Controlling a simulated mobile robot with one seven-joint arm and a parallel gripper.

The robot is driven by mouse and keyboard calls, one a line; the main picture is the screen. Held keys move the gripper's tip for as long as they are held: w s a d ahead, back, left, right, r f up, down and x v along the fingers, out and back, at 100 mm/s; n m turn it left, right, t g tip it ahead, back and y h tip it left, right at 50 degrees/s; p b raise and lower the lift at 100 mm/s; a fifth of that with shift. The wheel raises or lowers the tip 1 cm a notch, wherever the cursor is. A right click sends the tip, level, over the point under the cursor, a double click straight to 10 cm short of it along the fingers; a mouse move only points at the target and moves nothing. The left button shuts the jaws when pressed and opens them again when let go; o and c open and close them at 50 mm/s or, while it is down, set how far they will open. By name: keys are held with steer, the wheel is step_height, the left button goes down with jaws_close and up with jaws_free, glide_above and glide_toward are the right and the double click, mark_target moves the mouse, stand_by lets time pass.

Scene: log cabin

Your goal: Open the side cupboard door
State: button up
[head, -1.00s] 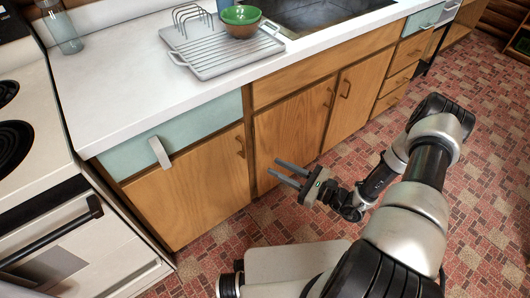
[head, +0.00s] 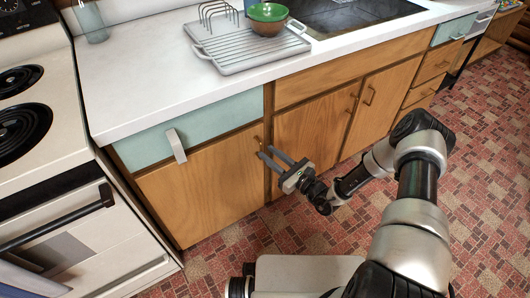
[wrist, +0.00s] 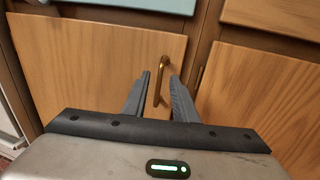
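The side cupboard door (head: 205,190) is a wooden panel below a pale green drawer front (head: 207,130), beside the stove, and it is closed. Its brass handle (head: 258,145) is near the door's upper right edge. The door (wrist: 95,65) and its upright handle (wrist: 160,82) also show in the wrist view. My gripper (head: 271,156) is open and points at the handle. In the wrist view the two grey fingers (wrist: 160,82) appear one on each side of the handle's lower part. I cannot tell whether they touch it.
The stove (head: 50,150) stands at the left. More wooden cupboard doors (head: 310,130) with handles run to the right. The white counter (head: 130,90) above carries a dish rack (head: 235,60) and bowls (head: 268,18). The patterned floor (head: 480,180) at the right is clear.

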steer(key=shift+x, duration=1.5)
steer(key=shift+c, duration=0.5)
jaws_close()
steer(key=shift+s, duration=0.1)
